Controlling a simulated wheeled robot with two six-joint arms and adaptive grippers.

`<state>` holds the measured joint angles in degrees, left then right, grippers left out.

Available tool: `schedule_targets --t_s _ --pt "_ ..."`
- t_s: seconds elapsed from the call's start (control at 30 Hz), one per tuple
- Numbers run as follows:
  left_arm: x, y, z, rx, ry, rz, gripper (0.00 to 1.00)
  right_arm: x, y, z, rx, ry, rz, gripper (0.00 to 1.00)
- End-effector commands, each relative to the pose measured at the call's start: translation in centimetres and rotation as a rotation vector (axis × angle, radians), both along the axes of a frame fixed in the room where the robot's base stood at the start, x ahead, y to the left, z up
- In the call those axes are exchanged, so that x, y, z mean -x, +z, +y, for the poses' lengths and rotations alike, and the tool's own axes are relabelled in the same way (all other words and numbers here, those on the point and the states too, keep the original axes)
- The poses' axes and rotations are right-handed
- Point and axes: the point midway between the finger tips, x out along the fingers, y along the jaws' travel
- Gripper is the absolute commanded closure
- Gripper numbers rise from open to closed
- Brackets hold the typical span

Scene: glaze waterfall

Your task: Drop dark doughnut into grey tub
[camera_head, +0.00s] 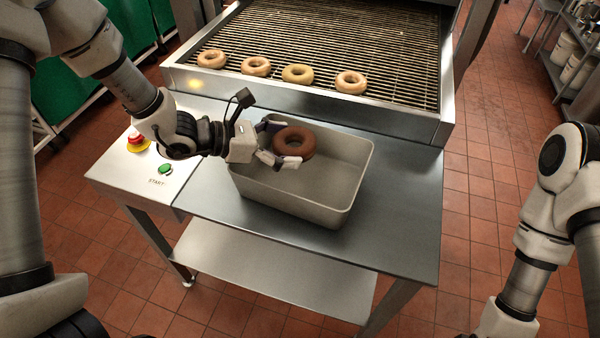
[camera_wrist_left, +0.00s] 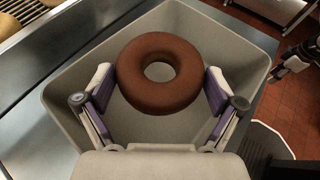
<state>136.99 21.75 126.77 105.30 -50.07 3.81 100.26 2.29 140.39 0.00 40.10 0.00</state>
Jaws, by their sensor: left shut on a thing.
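The dark doughnut (camera_head: 294,141) is brown and ring-shaped. My left gripper (camera_head: 283,143) is shut on it and holds it over the left part of the grey tub (camera_head: 318,211). In the left wrist view the doughnut (camera_wrist_left: 160,73) sits between the two fingers of the left gripper (camera_wrist_left: 160,90), with the tub's walls (camera_wrist_left: 60,118) around it. The inside of the tub shows no other doughnut.
The tub stands on a steel table (camera_head: 400,190). A wire conveyor (camera_head: 330,40) behind it carries several pale doughnuts (camera_head: 297,73). A red stop button (camera_head: 138,139) and a green start button (camera_head: 165,169) are at the table's left. Bare steel lies to the tub's right.

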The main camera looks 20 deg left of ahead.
Motion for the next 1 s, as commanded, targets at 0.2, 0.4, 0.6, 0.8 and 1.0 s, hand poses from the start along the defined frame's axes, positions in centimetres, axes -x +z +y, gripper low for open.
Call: schedule_targets --t_s 0.2,0.4,0.6,0.8,1.0 --pt "0.0 -1.6 0.0 0.0 0.0 -0.001 0.41 0.0 -1.0 0.0 0.0 0.0 0.0 0.6" --pt "0.0 -1.5 0.0 -0.001 0.0 -0.001 0.0 0.0 -0.9 0.0 0.0 0.0 0.0 0.6" --pt "0.0 -1.5 0.0 -0.001 0.0 -0.001 0.0 0.0 -0.9 0.0 0.0 0.0 -0.001 0.6" --pt "0.2 -1.3 0.4 0.001 0.001 0.0 0.0 0.0 -0.9 0.0 0.0 0.0 -0.001 0.6" --pt "1.6 -0.1 2.6 0.006 0.005 -0.002 0.0 0.0 -0.9 0.0 0.0 0.0 -0.001 0.6"
